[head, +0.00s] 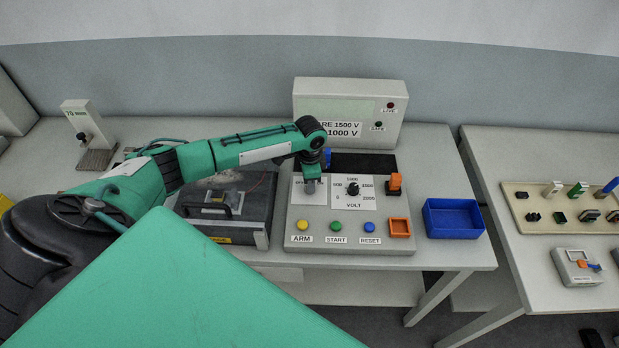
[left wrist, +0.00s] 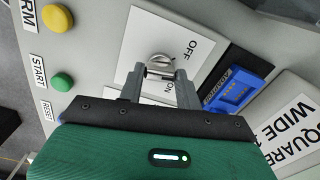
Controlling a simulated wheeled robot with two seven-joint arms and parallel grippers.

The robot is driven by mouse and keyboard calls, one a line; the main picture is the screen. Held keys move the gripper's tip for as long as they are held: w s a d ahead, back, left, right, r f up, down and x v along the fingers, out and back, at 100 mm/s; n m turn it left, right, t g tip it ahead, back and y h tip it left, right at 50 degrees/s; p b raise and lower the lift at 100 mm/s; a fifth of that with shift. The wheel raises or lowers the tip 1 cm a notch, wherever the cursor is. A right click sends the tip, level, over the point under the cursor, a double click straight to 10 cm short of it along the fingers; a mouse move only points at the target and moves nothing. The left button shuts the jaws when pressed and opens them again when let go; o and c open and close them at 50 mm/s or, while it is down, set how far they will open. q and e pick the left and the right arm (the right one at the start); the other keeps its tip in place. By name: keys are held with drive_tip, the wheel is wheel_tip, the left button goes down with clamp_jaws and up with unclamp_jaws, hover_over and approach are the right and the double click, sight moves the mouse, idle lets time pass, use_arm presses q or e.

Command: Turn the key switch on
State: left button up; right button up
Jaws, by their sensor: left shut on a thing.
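The key switch (left wrist: 158,62) is a small silver key on a white plate (left wrist: 207,48) marked OFF and ON, seen in the left wrist view. My left gripper (left wrist: 160,75) has its two grey fingers shut on the key. In the head view my left gripper (head: 311,186) points down at the left part of the grey control panel (head: 320,218) and hides the key. The key's exact turn angle is hard to tell. My right gripper is in neither view.
The panel has a yellow ARM button (head: 303,225), green START button (head: 336,227), blue RESET button (head: 370,227), a VOLT knob (head: 353,189) and an orange-capped switch (head: 395,181). A display box (head: 350,92) stands behind. A blue tray (head: 454,218) sits right.

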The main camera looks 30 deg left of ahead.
use_arm(q)
drive_tip(key=m, duration=0.5)
drive_tip(key=shift+r+m+p, duration=0.1)
drive_tip(key=shift+m+p, duration=0.2)
drive_tip(key=shift+p, duration=0.05)
drive_tip(key=m, duration=0.4)
drive_tip(key=shift+m, duration=0.8)
drive_tip(key=o, duration=1)
